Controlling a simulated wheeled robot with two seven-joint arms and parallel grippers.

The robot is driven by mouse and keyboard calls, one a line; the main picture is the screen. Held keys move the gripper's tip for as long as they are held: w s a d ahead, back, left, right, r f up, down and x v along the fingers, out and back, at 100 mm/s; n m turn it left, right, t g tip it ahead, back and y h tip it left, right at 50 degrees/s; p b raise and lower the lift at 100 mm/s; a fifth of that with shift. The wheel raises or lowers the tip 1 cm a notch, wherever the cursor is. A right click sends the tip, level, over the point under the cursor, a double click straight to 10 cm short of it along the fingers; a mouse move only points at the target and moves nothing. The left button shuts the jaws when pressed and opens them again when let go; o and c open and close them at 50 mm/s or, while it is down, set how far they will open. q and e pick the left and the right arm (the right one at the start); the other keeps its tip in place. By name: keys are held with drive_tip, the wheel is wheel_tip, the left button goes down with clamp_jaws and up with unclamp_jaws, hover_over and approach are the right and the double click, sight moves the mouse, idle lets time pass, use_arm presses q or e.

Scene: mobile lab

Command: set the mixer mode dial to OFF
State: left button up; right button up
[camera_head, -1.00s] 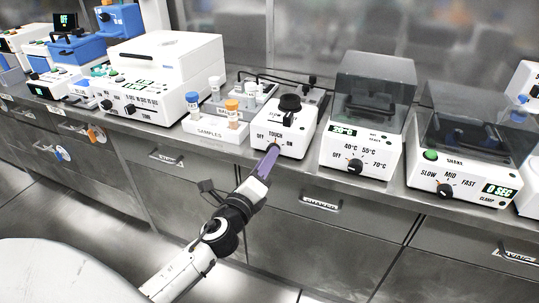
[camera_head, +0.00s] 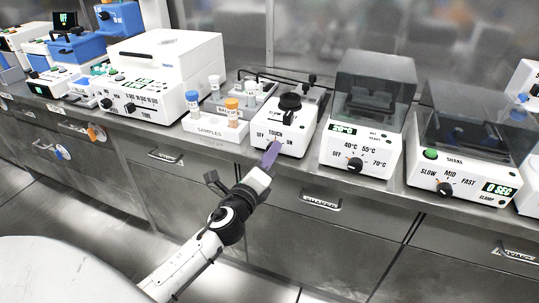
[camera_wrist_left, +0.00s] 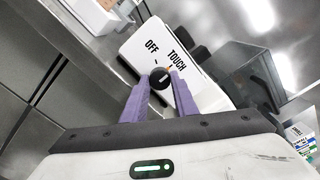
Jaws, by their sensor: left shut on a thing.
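The mixer (camera_head: 291,130) is a small white unit on the bench with a black cup on top and the labels OFF, TOUCH and ON on its front. Its mode dial (camera_wrist_left: 159,79) is a round black knob with a white pointer line, seen in the left wrist view. My left gripper (camera_head: 275,148) has purple fingers and is at the mixer's front, covering the dial in the head view. In the left wrist view the left gripper (camera_wrist_left: 160,84) has one finger on each side of the dial, shut on it. I cannot see my right gripper.
A white sample rack (camera_head: 212,128) with capped tubes stands just left of the mixer. A heater with a dark lid (camera_head: 372,85) stands close on the right, and a shaker (camera_head: 462,150) beyond it. Drawer handles (camera_head: 320,201) stick out below the bench edge.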

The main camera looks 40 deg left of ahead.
use_arm(q)
drive_tip(key=shift+n, duration=0.3)
drive_tip(key=shift+n+p, duration=0.55)
drive_tip(key=shift+n, duration=5.45)
drive_tip(key=o, duration=0.8)
drive_tip(key=v, duration=0.7)
drive_tip(key=shift+s, duration=0.3)
